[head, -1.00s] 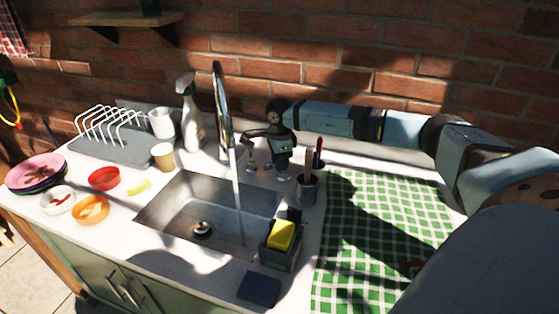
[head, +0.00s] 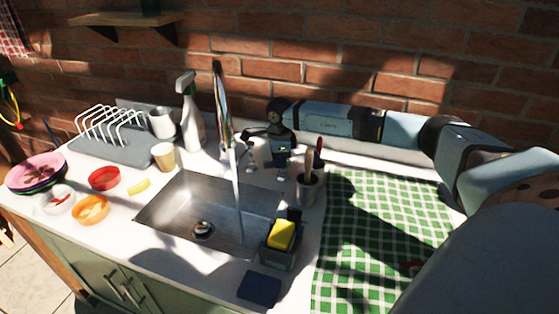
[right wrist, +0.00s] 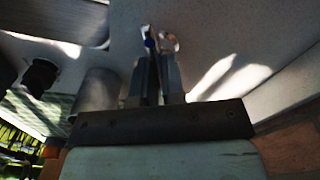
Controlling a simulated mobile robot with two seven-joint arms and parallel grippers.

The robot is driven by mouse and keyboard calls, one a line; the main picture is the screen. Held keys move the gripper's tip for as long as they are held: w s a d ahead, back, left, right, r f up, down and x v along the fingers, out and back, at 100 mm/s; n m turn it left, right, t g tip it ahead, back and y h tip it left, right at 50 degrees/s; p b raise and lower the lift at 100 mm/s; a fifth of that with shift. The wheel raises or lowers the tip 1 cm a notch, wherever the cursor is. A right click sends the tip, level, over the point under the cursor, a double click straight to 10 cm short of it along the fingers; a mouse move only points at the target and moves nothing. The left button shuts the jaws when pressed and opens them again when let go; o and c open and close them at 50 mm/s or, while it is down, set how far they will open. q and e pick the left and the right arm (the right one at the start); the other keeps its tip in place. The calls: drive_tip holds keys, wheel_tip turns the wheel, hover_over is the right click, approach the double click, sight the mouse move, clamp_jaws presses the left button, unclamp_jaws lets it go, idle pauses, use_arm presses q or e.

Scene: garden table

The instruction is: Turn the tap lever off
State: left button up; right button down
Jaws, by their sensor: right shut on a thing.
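The chrome tap (head: 222,108) stands behind the steel sink (head: 165,212), and a stream of water (head: 238,195) falls from it into the basin. My right gripper (head: 281,160) reaches down behind the sink, to the right of the tap spout. In the right wrist view its two fingers (right wrist: 157,62) are close together, shut on the small tap lever (right wrist: 168,43), which shows at the fingertips beside a blue mark. Most of the lever is hidden by the fingers and shadow. My left gripper is out of view.
A utensil pot (head: 307,190) stands close to the right of my gripper. A caddy with a yellow sponge (head: 281,235) sits at the sink's right edge. A spray bottle (head: 190,118) and a paper cup (head: 163,156) stand left of the tap. A green checked cloth (head: 375,235) covers the right counter.

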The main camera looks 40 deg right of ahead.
drive_tip(key=shift+w+d+m, duration=0.1)
drive_tip(key=shift+m, duration=1.15)
drive_tip(key=shift+w+d+m, duration=0.1)
drive_tip(key=shift+m, duration=1.15)
drive_tip(key=c, duration=1.2)
unclamp_jaws()
drive_tip(key=shift+r, duration=6.9)
